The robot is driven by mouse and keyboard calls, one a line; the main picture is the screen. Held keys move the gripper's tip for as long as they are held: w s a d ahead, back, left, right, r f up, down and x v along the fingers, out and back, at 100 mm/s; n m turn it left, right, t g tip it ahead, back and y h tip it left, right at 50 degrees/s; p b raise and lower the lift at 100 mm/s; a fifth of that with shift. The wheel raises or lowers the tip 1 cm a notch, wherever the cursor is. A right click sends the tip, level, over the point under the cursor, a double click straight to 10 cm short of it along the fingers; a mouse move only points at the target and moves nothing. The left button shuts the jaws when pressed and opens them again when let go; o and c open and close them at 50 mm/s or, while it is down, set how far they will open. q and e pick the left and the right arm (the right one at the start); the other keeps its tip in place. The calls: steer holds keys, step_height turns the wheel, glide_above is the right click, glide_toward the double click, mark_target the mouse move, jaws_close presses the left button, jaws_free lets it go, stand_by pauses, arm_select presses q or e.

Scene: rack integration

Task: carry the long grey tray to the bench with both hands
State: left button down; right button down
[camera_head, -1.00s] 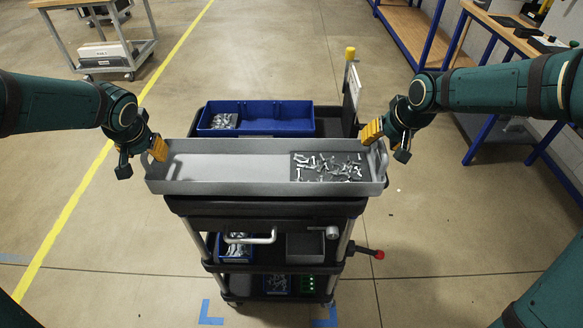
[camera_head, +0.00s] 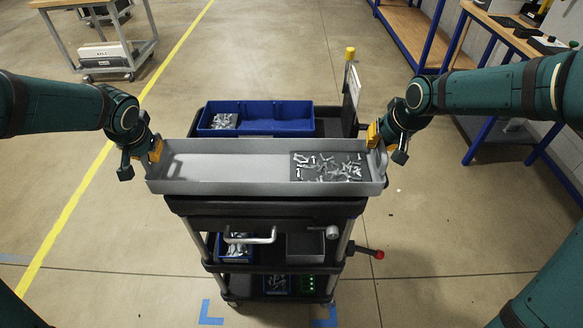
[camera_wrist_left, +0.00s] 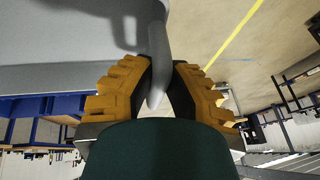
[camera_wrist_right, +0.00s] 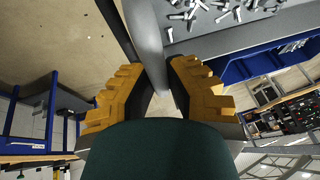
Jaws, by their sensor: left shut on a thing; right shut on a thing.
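The long grey tray (camera_head: 230,187) lies across the top of the black cart, with a heap of silver metal parts (camera_head: 330,167) in its right part. My left gripper (camera_head: 156,150) is at the tray's left end, shut on the end handle, which shows between the yellow fingers (camera_wrist_left: 158,85) in the left wrist view. My right gripper (camera_head: 376,135) is at the right end, shut on that handle, seen between its fingers (camera_wrist_right: 163,80) in the right wrist view. I cannot tell whether the tray touches the cart top.
The black cart (camera_head: 265,208) has a blue divided bin (camera_head: 263,131) behind the tray and lower shelves with small bins. A blue-framed bench (camera_head: 500,40) stands at the right. A grey trolley (camera_head: 100,45) stands far left. Floor between is open.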

arm_select(q)
steer(key=shift+r, duration=0.2)
arm_select(e)
steer(key=shift+r, duration=0.15)
